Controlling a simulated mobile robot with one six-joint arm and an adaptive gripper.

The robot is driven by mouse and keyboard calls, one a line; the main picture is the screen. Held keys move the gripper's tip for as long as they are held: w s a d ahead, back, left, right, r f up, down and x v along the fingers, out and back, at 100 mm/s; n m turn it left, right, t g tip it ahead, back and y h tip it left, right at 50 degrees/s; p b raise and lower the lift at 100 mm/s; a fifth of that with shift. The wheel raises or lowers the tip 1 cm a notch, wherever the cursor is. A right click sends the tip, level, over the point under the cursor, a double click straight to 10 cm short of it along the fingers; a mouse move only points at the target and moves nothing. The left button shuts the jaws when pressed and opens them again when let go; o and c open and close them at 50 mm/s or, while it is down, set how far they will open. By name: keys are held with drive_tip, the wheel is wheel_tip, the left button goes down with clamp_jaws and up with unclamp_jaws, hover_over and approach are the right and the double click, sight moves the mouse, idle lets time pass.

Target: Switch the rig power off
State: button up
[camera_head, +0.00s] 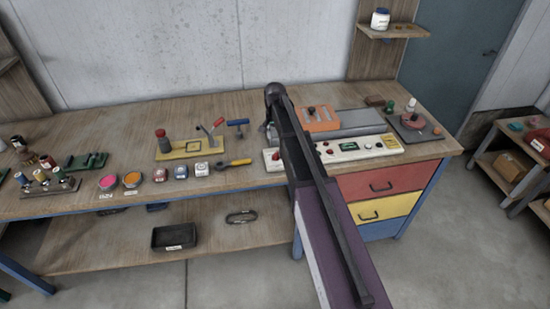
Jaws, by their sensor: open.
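A long cream control panel (360,147) lies along the front of the workbench, right of the middle. It carries a green display (349,147), a red button (326,143) and several small knobs. I cannot tell from here which control is the power switch or how it is set. My dark arm crosses in front of the panel's left part and hides some of it. My gripper (271,137) shows only partly behind the arm, near the panel's left end. It is open, with nothing seen in it. I cannot tell whether it touches the panel.
An orange block (317,118) and a grey slab (360,122) stand behind the panel. A yellow fixture (192,150) and a yellow-handled tool (236,163) lie to the left. Coloured drawers (385,184) are below.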

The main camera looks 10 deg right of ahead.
sight(275, 155)
drive_tip(key=shift+f+b, duration=4.65)
drive_tip(key=shift+f, duration=0.3)
clamp_jaws()
